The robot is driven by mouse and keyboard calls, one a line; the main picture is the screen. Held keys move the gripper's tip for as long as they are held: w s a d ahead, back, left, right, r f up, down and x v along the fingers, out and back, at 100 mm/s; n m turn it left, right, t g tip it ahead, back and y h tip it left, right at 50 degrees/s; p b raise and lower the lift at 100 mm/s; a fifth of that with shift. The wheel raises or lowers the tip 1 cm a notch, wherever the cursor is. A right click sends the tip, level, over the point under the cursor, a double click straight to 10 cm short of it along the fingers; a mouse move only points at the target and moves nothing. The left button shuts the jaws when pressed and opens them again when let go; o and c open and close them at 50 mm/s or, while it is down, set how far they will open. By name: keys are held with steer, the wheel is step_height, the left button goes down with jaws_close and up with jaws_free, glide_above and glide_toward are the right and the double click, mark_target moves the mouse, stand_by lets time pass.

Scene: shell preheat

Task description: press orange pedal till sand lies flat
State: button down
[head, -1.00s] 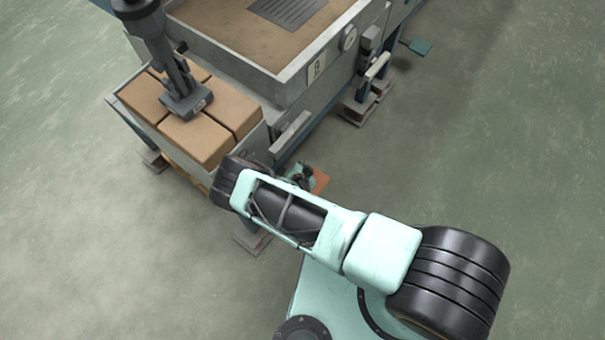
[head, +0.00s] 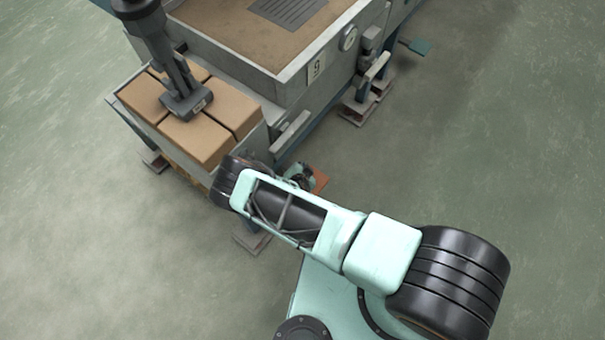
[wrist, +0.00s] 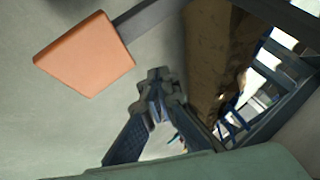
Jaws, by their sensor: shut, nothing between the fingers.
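The orange pedal (head: 321,180) sits low beside the machine in the head view, partly covered by my arm. In the wrist view, the orange pedal (wrist: 85,54) is a plain plate on a grey bar at upper left. My gripper (wrist: 156,82) is shut and empty, to the right of and below the pedal in that picture, apart from it. In the head view my gripper (head: 300,174) is mostly hidden behind my wrist. A smooth sand-coloured bed (head: 222,34) fills the upper tray. Whether it is the task's sand, I cannot tell.
A left box holds several brown blocks (head: 205,142) with a grey tool (head: 186,103) on top. A brown rough surface (wrist: 212,50) is right of my gripper. Floor at right is clear.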

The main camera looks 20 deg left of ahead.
steer(key=d+m+h, duration=0.1)
steer(key=d, duration=0.1)
steer(key=d+m+h, duration=0.1)
steer(key=d, duration=0.1)
steer(key=d+f+m, duration=0.1)
steer(key=d, duration=0.2)
steer(key=shift+w+g+h+b, duration=0.25)
steer(key=shift+g+h+b, duration=0.05)
steer(key=shift+h, duration=0.1)
steer(key=s+d+f+m+g+h+b, duration=0.2)
steer(key=s+d+f+m+g, duration=0.2)
steer(key=s+d+m+g, duration=0.45)
steer(key=a+r+m+y, duration=0.1)
steer(key=a+m+y, duration=0.2)
steer(key=a, duration=0.1)
steer(key=w+a+r+m+y, duration=0.1)
steer(key=a+m+y, duration=0.1)
steer(key=a+m, duration=0.2)
steer(key=w+a+r+m+y+b, duration=0.1)
steer(key=a+r+m+y, duration=0.1)
steer(key=a+m+y, duration=0.1)
steer(key=shift+w+a+m+t+y, duration=0.15)
steer(key=shift+a+m+t+y, duration=0.15)
steer(key=shift+a, duration=0.45)
steer(key=w+a+r+m+t+y, duration=0.2)
steer(key=w+a+r, duration=0.1)
steer(key=w+r, duration=0.2)
steer(key=shift+w+y, duration=0.4)
steer(key=shift+w, duration=0.35)
